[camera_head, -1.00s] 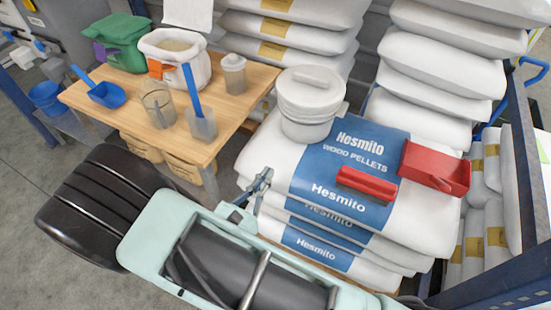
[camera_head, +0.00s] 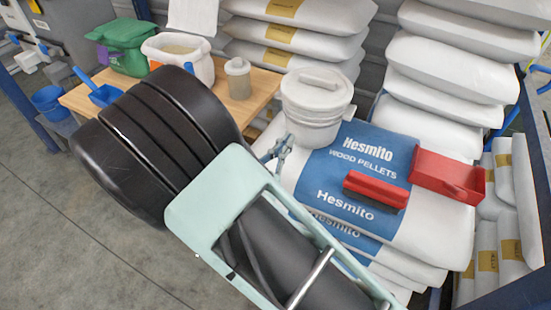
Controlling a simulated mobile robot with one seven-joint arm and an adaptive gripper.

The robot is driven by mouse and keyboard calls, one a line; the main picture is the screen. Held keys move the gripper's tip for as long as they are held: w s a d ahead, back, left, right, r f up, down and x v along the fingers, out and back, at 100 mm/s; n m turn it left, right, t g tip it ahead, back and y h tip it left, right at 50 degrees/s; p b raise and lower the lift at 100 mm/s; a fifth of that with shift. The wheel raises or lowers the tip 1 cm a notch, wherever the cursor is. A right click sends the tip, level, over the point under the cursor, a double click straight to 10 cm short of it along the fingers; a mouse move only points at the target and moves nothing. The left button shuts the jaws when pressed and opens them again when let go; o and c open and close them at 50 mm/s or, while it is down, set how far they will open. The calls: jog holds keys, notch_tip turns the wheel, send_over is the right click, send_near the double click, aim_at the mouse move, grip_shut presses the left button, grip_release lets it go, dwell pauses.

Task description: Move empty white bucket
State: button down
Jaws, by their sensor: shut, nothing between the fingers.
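A white bucket (camera_head: 314,110) stands upright on the top bag of wood pellets (camera_head: 400,225), near that bag's far left corner. A lid-like top with a raised bar covers it, so its inside is hidden. My gripper (camera_head: 283,148) is at the left of the bucket, low beside its wall and near the bag's left edge. It is shut with nothing between its fingers. I cannot tell whether its tips touch the bucket.
A red brush (camera_head: 375,190) and a red dustpan (camera_head: 445,178) lie right of the bucket. A wooden table (camera_head: 262,88) at left holds a white tub (camera_head: 178,50), a green container (camera_head: 122,45) and a lidded jar (camera_head: 238,78). Stacked sacks (camera_head: 450,65) stand behind.

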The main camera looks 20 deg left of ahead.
aim_at(298, 126)
jog(key=shift+w+d+b, duration=0.15)
jog(key=shift+w, duration=0.8)
jog(key=shift+w+d+b, duration=0.15)
jog(key=shift+w, duration=0.75)
jog(key=shift+w, duration=0.15)
jog(key=w, duration=0.4)
jog(key=w+d, duration=0.1)
jog(key=w, duration=0.3)
jog(key=w+d+p, duration=0.1)
jog(key=w, duration=0.3)
jog(key=shift+w+d, duration=0.1)
jog(key=shift+w, duration=0.1)
